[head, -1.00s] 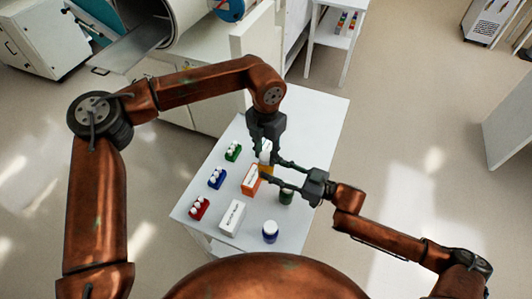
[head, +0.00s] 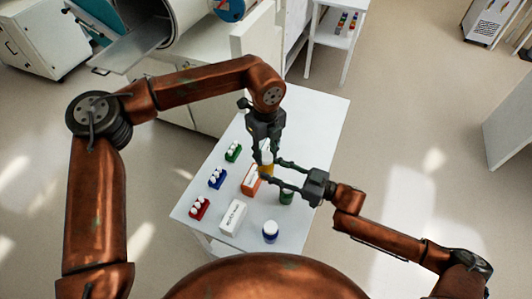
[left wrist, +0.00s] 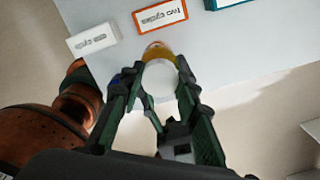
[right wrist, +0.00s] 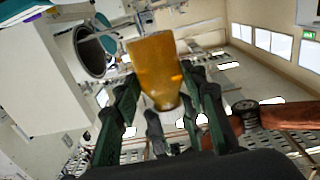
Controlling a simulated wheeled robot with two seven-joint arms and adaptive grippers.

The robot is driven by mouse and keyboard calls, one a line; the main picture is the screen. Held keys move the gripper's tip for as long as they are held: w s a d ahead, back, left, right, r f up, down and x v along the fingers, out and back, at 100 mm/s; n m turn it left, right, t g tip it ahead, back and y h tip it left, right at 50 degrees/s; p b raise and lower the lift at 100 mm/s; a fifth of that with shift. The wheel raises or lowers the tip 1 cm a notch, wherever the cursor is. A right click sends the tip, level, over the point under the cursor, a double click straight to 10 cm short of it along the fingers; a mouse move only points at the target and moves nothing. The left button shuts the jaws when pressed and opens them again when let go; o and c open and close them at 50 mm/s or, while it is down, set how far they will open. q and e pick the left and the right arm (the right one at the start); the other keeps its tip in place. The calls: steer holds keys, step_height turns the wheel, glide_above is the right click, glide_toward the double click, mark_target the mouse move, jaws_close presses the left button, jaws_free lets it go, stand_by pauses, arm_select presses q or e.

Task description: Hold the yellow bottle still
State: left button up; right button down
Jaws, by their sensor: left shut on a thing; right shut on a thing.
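My right gripper (head: 268,173) reaches in level from the right and is shut on the bottle's body. The right wrist view shows the yellow bottle (right wrist: 157,65) between its fingers. Fingers partly hide the bottle in the head view.
An orange-and-white box (head: 250,181) stands close left of the bottle, a white box (head: 233,217) nearer. A green bottle (head: 286,197) stands just below the right gripper; a blue white-capped jar (head: 270,231) is nearer. Green (head: 233,151), blue (head: 217,179) and red (head: 199,208) vial racks line the left.

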arm_select(q)
steer(key=shift+w+r, duration=0.1)
stand_by(0.3)
steer(key=shift+r, duration=1.05)
